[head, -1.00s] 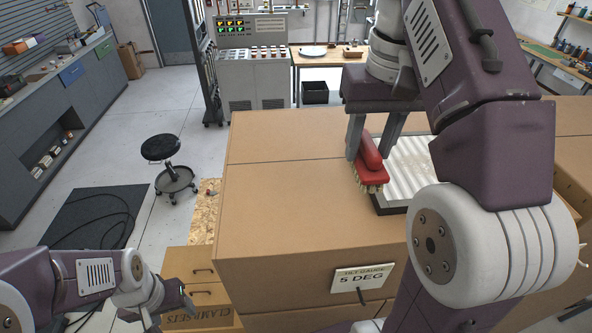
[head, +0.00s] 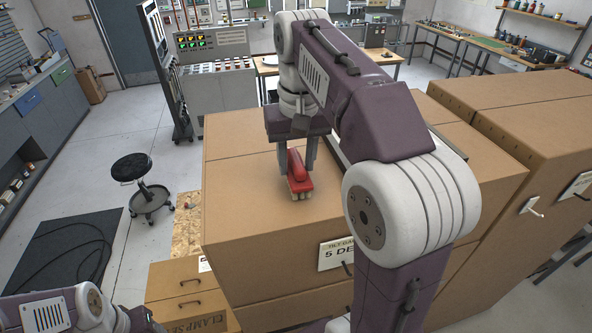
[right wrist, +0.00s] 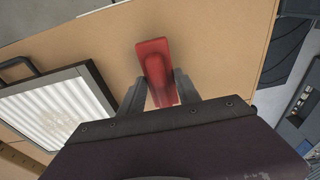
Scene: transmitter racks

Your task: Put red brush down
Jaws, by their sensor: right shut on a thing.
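The red brush (head: 299,178) has a red handle and pale bristles pointing down. My right gripper (head: 297,163) is shut on it, with one grey finger on each side. The brush is over the tan cabinet top (head: 240,185), near its left part; I cannot tell whether the bristles touch the surface. In the right wrist view, the red handle (right wrist: 156,62) shows between the fingers (right wrist: 158,85), with tan surface around it. My left gripper (head: 140,319) is low at the bottom left, away from the brush, and its jaws are unclear.
A framed white ribbed panel (right wrist: 52,112) lies on the top beside the brush, mostly hidden by my arm in the head view. Bare tan surface lies left of the brush. A black stool (head: 142,180) stands on the floor.

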